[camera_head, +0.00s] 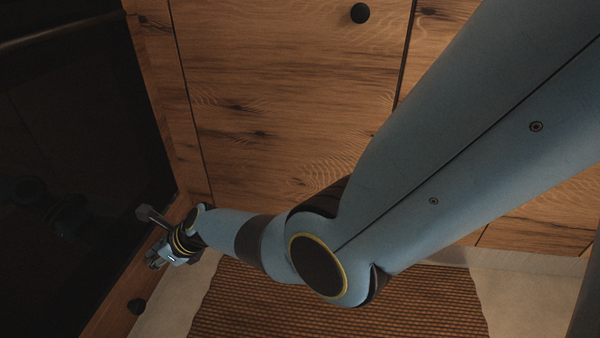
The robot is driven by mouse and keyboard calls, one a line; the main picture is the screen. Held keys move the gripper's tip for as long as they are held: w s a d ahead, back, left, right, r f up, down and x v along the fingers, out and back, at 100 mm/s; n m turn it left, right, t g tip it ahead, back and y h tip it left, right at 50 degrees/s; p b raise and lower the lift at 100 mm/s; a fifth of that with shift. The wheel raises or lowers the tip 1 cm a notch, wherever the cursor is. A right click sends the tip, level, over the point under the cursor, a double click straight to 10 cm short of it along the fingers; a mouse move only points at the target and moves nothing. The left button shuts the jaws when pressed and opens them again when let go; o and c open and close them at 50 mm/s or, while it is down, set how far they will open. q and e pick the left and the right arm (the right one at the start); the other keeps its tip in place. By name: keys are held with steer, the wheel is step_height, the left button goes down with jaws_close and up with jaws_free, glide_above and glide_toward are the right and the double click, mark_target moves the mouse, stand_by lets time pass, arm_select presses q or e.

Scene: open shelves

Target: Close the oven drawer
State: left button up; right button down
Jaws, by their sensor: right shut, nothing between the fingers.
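The oven (75,110) fills the left side with a dark glass front. My right arm comes in from the upper right and crosses the view. My left gripper is not in view.
A wooden cabinet front (280,90) with a black knob (360,13) stands at the back. A brown ribbed mat (330,312) lies on the pale floor (175,318) below my arm. Open floor shows on both sides of the mat.

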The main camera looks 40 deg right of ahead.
steer(key=shift+w+a, duration=0.7)
steer(key=shift+w, duration=0.25)
steer(key=shift+w+a+r, duration=0.1)
steer(key=shift+w, duration=0.15)
